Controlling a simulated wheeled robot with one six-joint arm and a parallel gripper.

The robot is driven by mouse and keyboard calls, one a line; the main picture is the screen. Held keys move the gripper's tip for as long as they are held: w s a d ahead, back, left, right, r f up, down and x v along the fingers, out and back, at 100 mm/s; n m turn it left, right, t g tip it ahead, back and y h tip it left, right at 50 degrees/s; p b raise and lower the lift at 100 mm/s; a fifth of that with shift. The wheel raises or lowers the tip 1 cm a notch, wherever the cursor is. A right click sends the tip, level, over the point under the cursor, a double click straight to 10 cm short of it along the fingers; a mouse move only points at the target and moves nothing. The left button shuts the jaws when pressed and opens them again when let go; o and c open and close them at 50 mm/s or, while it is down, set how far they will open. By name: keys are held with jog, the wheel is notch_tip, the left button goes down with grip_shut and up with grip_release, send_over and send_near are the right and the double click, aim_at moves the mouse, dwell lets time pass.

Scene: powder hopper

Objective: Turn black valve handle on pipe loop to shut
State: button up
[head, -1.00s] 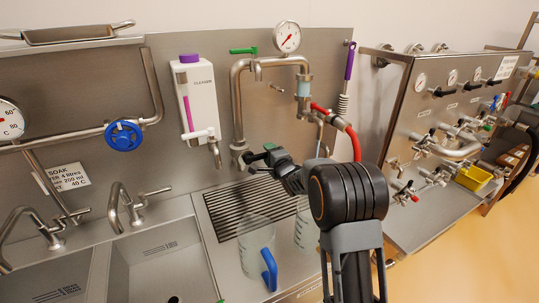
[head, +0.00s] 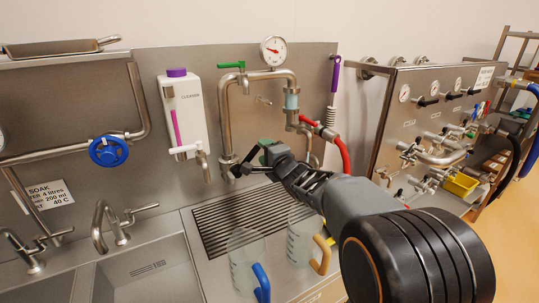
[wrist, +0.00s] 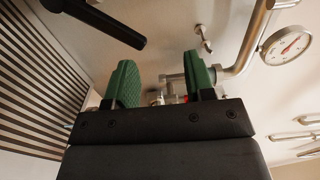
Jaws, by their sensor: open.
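The pipe loop (head: 223,112) is a steel tube standing on the back panel behind the drain grate, with a green lever on top. The black valve handle (wrist: 97,22) is a dark bar at the upper left of the wrist view. In the head view a dark bar, apparently this handle (head: 246,170), juts right from the foot of the loop's left leg, partly hidden by my gripper. My gripper (head: 262,149) is close beside it. In the wrist view my gripper (wrist: 160,72) has its green fingers apart and empty. The handle lies outside them, beyond the left finger.
A red lever (head: 308,121) and red hose (head: 344,155) are right of the loop. A white cleaner dispenser (head: 184,112) hangs to its left. Clear jugs with blue and tan (head: 322,255) handles stand before the grate (head: 215,232). A round gauge (head: 273,50) tops the loop.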

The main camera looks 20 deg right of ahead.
jog(key=shift+s+r, duration=0.3)
jog(key=shift+s, duration=0.4)
jog(key=shift+s+r, duration=0.3)
jog(key=shift+s, duration=0.45)
jog(key=shift+s+r, duration=0.3)
jog(key=shift+s, duration=0.4)
jog(key=s+f+n+g+h, duration=0.2)
jog(key=s+f+n+g, duration=0.4)
jog(key=s, duration=0.6)
jog(key=s+f+n+g+h, duration=0.2)
jog(key=s+f+n+g, duration=0.5)
jog(key=s, duration=0.5)
jog(key=shift+f+n, duration=1.1)
jog(key=shift+s, duration=0.1)
